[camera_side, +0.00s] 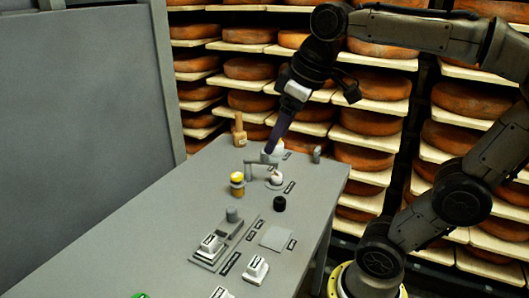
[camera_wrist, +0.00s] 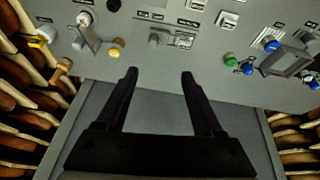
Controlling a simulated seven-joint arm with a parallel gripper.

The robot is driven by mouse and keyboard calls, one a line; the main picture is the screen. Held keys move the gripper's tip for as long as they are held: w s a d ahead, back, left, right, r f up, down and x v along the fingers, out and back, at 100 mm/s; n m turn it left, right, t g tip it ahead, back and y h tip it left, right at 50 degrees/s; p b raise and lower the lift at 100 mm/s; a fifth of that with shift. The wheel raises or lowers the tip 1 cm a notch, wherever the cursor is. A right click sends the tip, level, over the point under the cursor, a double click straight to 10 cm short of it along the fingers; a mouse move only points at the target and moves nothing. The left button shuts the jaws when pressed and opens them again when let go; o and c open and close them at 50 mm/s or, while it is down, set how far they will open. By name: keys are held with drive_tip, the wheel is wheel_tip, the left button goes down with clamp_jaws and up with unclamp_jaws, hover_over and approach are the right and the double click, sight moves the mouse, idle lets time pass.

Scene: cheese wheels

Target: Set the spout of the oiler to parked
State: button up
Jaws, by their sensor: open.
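What looks like the oiler's spout is a grey swing arm (camera_side: 258,162) on the far part of the bench, beside a white-topped post (camera_side: 275,178). In the wrist view the grey arm (camera_wrist: 92,40) is at upper left, slanting down and right from the white post (camera_wrist: 84,19). Its label is too small to read, so I cannot tell its setting. My gripper (camera_wrist: 158,72) is open, with nothing between its fingers. In the side view my gripper (camera_side: 269,150) overlaps the far side of the swing arm; contact cannot be told there. The wrist view shows them apart.
A yellow-topped jar (camera_side: 237,180), a wooden-handled piece (camera_side: 239,130) and a black knob (camera_side: 279,203) stand around the swing arm. White switch blocks (camera_side: 256,268) and a grey slide unit (camera_side: 232,214) are nearer. Cheese shelves (camera_side: 375,120) line the back; a grey panel (camera_side: 80,110) stands left.

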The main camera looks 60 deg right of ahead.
drive_tip(key=w+d+r+m+g, duration=0.1)
drive_tip(key=w+d+r+g, duration=0.15)
drive_tip(key=w+d, duration=0.55)
drive_tip(key=m+g, duration=0.2)
drive_tip(key=m, duration=0.2)
hover_over(261, 158)
drive_tip(key=d, duration=0.2)
wheel_tip(261, 158, down, 11)
drive_tip(key=f, duration=1.3)
drive_tip(key=shift+s+a+f, duration=0.3)
drive_tip(key=shift+s+f, duration=0.05)
drive_tip(key=shift+f, duration=0.05)
clamp_jaws()
drive_tip(key=shift+r, duration=0.1)
